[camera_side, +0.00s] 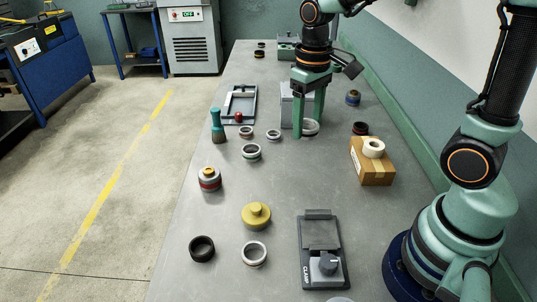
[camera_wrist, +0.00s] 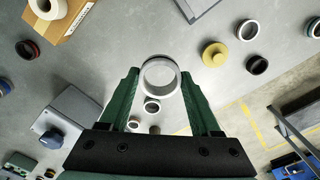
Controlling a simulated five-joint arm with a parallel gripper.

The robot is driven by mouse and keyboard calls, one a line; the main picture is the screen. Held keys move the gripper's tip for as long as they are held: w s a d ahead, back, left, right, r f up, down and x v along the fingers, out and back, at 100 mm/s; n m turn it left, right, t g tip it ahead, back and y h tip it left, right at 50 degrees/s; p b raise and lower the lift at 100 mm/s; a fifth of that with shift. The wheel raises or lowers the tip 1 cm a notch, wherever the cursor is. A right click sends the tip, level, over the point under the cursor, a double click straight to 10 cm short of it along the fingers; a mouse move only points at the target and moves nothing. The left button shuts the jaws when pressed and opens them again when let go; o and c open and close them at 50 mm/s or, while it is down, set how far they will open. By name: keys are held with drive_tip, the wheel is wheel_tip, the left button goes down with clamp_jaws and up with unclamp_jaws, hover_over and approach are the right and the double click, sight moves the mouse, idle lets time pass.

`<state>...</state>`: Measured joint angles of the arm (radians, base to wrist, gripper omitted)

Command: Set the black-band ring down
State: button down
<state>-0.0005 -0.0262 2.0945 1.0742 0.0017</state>
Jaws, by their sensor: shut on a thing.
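My gripper (camera_side: 308,126) is low over the middle of the bench, its two green fingers pointing down. It is shut on a pale ring (camera_side: 311,128), which sits between the fingertips. In the wrist view my gripper (camera_wrist: 160,75) holds the same ring (camera_wrist: 158,91), with a dark edge along its far side. The ring looks roughly level and close to the bench top; I cannot tell whether it touches.
Several loose rings, including a pale ring (camera_side: 273,134) and a dark-banded ring (camera_side: 251,153), lie left of my gripper. A grey box (camera_side: 287,109) stands close behind. A cardboard box (camera_side: 371,167) is front right. Bare bench (camera_side: 300,180) lies in front.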

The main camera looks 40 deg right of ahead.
drive_tip(key=shift+f, duration=0.1)
idle(0.4)
drive_tip(key=r+m, duration=0.1)
drive_tip(key=r, duration=0.1)
hover_over(313, 141)
wheel_tip(313, 141, down, 20)
drive_tip(key=shift+a+r, duration=0.1)
idle(0.5)
drive_tip(key=shift+c, duration=0.5)
unclamp_jaws()
